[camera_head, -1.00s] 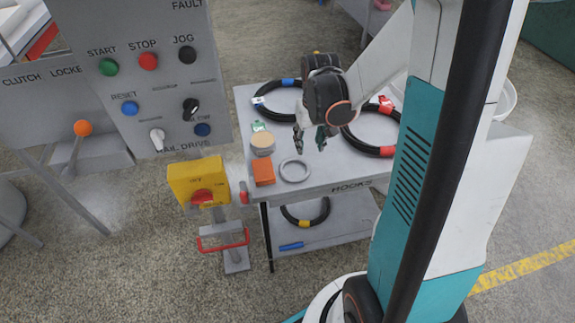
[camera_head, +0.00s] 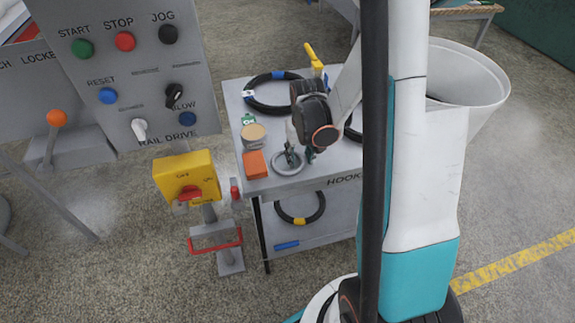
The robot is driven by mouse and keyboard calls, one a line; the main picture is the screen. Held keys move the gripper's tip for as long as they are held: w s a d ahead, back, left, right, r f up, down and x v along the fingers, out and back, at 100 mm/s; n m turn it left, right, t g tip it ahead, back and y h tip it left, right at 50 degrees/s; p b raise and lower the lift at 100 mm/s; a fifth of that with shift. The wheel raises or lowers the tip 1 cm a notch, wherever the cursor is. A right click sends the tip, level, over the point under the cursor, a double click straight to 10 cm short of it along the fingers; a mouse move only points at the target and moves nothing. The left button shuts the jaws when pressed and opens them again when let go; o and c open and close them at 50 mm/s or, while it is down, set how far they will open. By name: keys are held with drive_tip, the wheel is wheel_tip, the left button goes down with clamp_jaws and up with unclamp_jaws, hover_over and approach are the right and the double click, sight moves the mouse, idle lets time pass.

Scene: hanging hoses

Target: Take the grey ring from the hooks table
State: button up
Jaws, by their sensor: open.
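The grey ring (camera_head: 276,168) lies flat on the top of the hooks table (camera_head: 300,184), near its front edge. My gripper (camera_head: 300,158) is open and pointing down, low over the ring. One finger shows in front of the ring's middle and the other to the right of it. I cannot tell whether either finger touches the ring. The fingers hide part of the ring's far and right side.
An orange block (camera_head: 255,165) and a round tan-topped tin (camera_head: 253,134) stand left of the ring. A black hose coil (camera_head: 262,105) lies behind. A yellow switch box (camera_head: 187,176) stands left of the table.

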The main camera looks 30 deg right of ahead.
drive_tip(key=shift+r, duration=0.1)
clamp_jaws()
drive_tip(key=shift+r, duration=0.1)
